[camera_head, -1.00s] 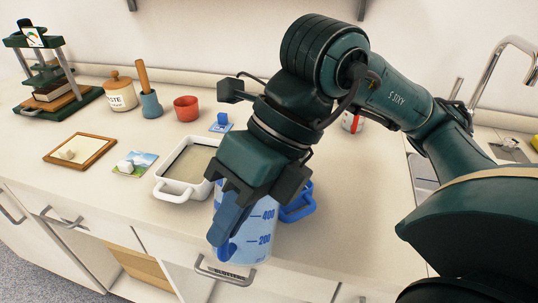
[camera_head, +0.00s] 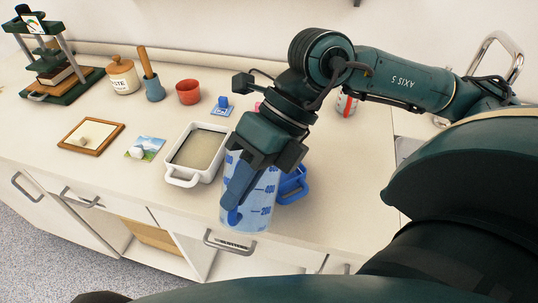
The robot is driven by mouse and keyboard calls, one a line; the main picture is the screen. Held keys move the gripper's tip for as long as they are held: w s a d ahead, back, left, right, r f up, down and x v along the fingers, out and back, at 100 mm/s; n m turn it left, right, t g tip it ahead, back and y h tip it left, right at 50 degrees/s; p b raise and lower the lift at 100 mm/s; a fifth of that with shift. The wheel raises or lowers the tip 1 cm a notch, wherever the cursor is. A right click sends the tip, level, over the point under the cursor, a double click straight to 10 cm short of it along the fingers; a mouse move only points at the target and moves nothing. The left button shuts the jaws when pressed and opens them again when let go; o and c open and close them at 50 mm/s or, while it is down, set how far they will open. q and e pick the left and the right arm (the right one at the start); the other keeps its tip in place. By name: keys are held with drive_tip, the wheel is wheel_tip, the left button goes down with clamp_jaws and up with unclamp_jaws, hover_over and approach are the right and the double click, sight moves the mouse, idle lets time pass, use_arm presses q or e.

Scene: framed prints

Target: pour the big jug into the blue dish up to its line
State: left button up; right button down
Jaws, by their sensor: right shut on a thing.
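The big jug (camera_head: 262,205) is a clear, bluish vessel with blue marks reading 400 and 200. It looks about upright, at the counter's front edge, partly in front of the drawer fronts. I cannot tell whether its base touches anything. My right gripper (camera_head: 250,168) is shut on its blue handle (camera_head: 238,197), on the side facing me, and hides the jug's top. The blue dish (camera_head: 296,189) is on the counter just right of the jug, which hides part of it. My left gripper is not in view.
A white dish (camera_head: 183,180) with a grey-beige inside stands left of the jug. Further left lie a picture card (camera_head: 150,145) and a wooden frame (camera_head: 72,145). A red pot (camera_head: 188,92) and a red-and-white container (camera_head: 345,104) stand behind. Counter right of the blue dish is clear.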

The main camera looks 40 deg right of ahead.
drive_tip(key=shift+w+d+r+g+y, duration=0.25)
drive_tip(key=shift+w+d+g+y, duration=0.1)
drive_tip(key=shift+y, duration=0.25)
idle(0.4)
use_arm(q)
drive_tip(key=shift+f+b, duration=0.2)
drive_tip(key=shift+b, duration=0.2)
use_arm(e)
drive_tip(key=shift+w+d+r+m+g+y, duration=0.1)
drive_tip(key=shift+w+d+m+g+y, duration=0.3)
drive_tip(key=shift+y, duration=0.2)
idle(0.4)
use_arm(q)
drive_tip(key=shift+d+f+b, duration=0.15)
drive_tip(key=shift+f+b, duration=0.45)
drive_tip(key=shift+b, duration=0.45)
use_arm(e)
drive_tip(key=shift+w+d+r+m+g+y, duration=0.1)
drive_tip(key=shift+w+d+m+g+y, duration=0.1)
drive_tip(key=shift+w+d+g+y, duration=0.35)
drive_tip(key=shift+w+d+m+g+y, duration=0.2)
drive_tip(key=shift+w+d+g+y, duration=0.1)
drive_tip(key=shift+d+y, duration=0.45)
idle(2.8)
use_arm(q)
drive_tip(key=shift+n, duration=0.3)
use_arm(e)
drive_tip(key=shift+w, duration=0.15)
